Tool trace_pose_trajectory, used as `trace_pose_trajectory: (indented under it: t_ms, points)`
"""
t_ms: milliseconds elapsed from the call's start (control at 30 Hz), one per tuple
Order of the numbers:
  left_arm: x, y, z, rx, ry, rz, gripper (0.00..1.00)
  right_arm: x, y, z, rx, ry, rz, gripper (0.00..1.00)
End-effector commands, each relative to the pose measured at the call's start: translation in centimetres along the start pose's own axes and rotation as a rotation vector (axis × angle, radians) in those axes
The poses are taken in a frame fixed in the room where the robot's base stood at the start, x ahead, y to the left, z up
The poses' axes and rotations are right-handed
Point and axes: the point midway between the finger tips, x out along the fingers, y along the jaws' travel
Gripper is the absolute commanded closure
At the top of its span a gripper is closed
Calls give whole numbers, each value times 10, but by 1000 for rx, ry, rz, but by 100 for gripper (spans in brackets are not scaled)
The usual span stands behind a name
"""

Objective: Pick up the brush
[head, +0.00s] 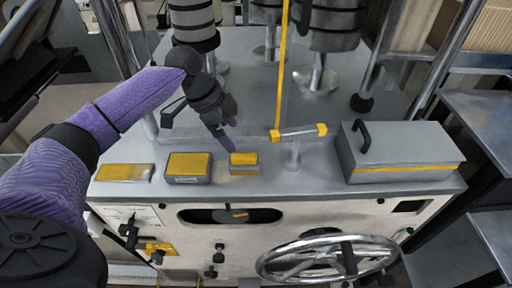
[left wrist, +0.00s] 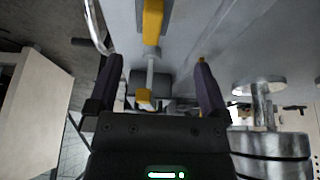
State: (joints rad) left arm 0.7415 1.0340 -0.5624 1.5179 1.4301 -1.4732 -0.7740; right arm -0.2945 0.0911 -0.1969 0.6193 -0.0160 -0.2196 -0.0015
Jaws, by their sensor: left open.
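A small yellow-topped block (head: 243,160) with a darker lower part lies on the grey machine top, and it may be the brush; I cannot tell surely at this size. My left gripper (head: 228,145) points down just above and to the left of this block in the head view, apart from it as far as I can tell. In the left wrist view my left gripper (left wrist: 158,80) has its two purple fingers wide apart. A yellow part (left wrist: 152,22) and a pale rod show between and beyond them. My right gripper does not show.
A yellow-topped box (head: 188,166) and a flat yellow pad (head: 124,173) lie left of the block. A bar with yellow ends (head: 298,132) stands on a post to the right, then a grey lidded box (head: 400,157). Rollers stand behind; a handwheel (head: 328,258) is in front.

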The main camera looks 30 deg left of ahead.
Motion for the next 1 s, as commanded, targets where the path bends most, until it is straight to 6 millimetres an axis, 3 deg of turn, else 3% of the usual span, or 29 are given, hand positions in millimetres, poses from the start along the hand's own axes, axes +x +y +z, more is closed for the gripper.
trace_pose_trajectory:
  t_ms: [467, 733, 767, 1000]
  points:
    - [92, 5, 6, 2, 0, 3, 0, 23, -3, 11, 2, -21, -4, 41]
    - [98, 5, 6, 2, -2, 0, 0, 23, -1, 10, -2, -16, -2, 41]
    - [98, 5, 6, 2, -2, 0, 2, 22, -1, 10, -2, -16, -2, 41]
    - [98, 5, 6, 1, -2, 0, 53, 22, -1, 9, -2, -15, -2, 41]
